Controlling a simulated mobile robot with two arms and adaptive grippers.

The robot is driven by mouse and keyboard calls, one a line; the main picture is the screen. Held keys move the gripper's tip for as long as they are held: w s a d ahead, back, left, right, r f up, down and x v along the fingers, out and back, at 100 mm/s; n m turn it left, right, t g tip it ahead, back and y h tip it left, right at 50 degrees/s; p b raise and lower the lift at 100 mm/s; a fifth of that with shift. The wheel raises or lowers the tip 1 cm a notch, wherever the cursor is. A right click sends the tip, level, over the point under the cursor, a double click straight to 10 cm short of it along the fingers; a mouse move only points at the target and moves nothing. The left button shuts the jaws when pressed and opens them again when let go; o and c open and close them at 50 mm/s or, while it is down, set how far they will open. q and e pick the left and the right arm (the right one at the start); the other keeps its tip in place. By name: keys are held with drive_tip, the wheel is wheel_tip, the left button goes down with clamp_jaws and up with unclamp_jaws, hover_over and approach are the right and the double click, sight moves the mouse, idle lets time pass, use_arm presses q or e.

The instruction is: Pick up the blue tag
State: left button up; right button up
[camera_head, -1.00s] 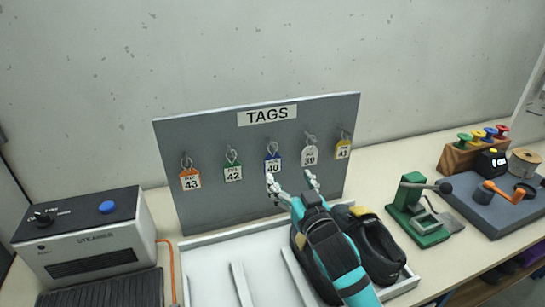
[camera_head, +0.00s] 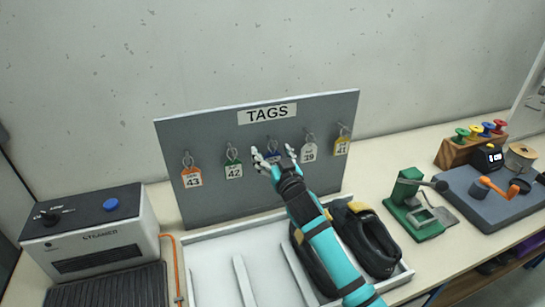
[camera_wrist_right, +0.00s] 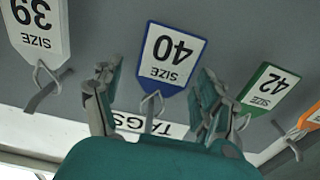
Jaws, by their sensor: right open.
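The blue tag (camera_wrist_right: 169,60) is blue-edged with a white face marked 40. It hangs by a ring from a hook on the grey TAGS board (camera_head: 205,205). In the head view it is mostly hidden behind my right gripper. My right gripper (camera_head: 274,156) is open and empty in front of the board at the tag's height. In the right wrist view, which is upside down, the tag shows between and beyond the two fingers of the gripper (camera_wrist_right: 155,85), with no clear contact. My left gripper is not in view.
An orange tag 43 (camera_head: 192,178) and green tag 42 (camera_head: 234,171) hang to the left. A white tag 39 (camera_head: 309,152) and yellow tag 41 (camera_head: 341,147) hang to the right. A white tray (camera_head: 215,258) with dark shoes (camera_head: 372,245) lies below. A steamer (camera_head: 90,240) stands left.

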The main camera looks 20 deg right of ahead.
drive_tip(key=shift+c, duration=0.4)
drive_tip(key=c, duration=0.9)
drive_tip(key=shift+r, duration=0.1)
